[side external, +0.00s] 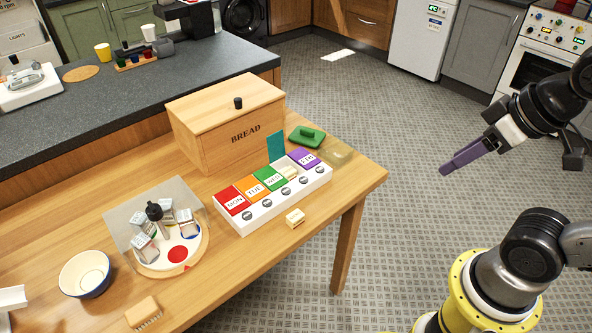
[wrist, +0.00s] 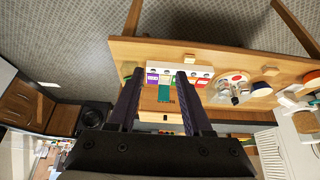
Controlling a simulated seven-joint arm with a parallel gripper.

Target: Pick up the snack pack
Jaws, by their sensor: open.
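My gripper (side external: 446,169) is at the right of the side view, raised over the floor and off the table's right end. In the wrist view my gripper (wrist: 158,74) has its two fingers well apart with nothing held between them. No item is clearly marked as the snack pack. A small pale yellow block (side external: 295,217) lies in front of the day-labelled box (side external: 262,217). My gripper touches none of these.
A wooden bread box (side external: 228,122) stands behind the day box, which has coloured lids and one raised teal lid (side external: 276,146). A bowl (side external: 85,273) and wooden brush (side external: 143,311) are near the front left.

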